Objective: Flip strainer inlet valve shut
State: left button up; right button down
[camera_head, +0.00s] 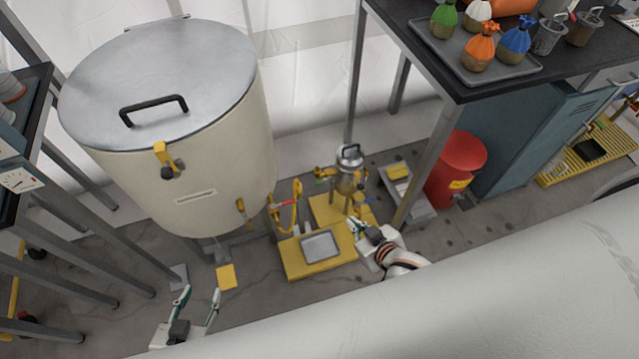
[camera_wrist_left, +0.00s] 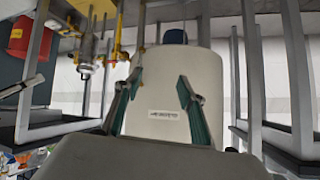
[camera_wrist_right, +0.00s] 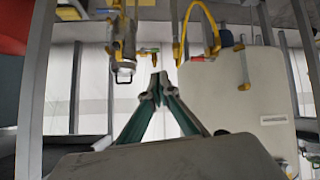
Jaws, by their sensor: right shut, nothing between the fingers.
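The metal strainer (camera_head: 349,168) stands on a yellow stand, and it also shows in the right wrist view (camera_wrist_right: 123,45) and the left wrist view (camera_wrist_left: 87,55). A small yellow valve fitting (camera_head: 326,173) sits at its left side; in the right wrist view a similar fitting (camera_wrist_right: 147,50) sticks out beside the strainer. Whether it is turned open or shut I cannot tell. My right gripper (camera_head: 355,226) is shut and empty, below and in front of the strainer, apart from it. My left gripper (camera_head: 200,294) is open and empty, low in front of the large vat.
The large cream vat (camera_head: 190,185) with a metal lid stands at left. A yellow hose (camera_head: 290,215) hangs between vat and strainer. A yellow platform (camera_head: 293,266) holds a shallow tray (camera_head: 320,247). A red bin (camera_head: 455,170) and a dark table (camera_head: 440,80) stand right.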

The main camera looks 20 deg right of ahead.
pick_arm(q)
jog(key=w+a+f+b, duration=0.1)
jog(key=f+b, duration=0.1)
jog(key=shift+w+a+b, duration=0.1)
jog(key=shift+a+b, duration=0.05)
jog(key=shift+b, duration=0.25)
pick_arm(e)
jog(key=w+a+f+m, duration=0.1)
jog(key=w+f+m, duration=0.2)
jog(key=w, duration=1.3)
notch_tip(320, 180, down, 3)
jog(key=shift+w+a+f+t+h, duration=0.15)
jog(key=shift+a+t+h, duration=0.05)
jog(key=shift+t+h, duration=0.2)
pick_arm(q)
jog(key=shift+f, duration=0.1)
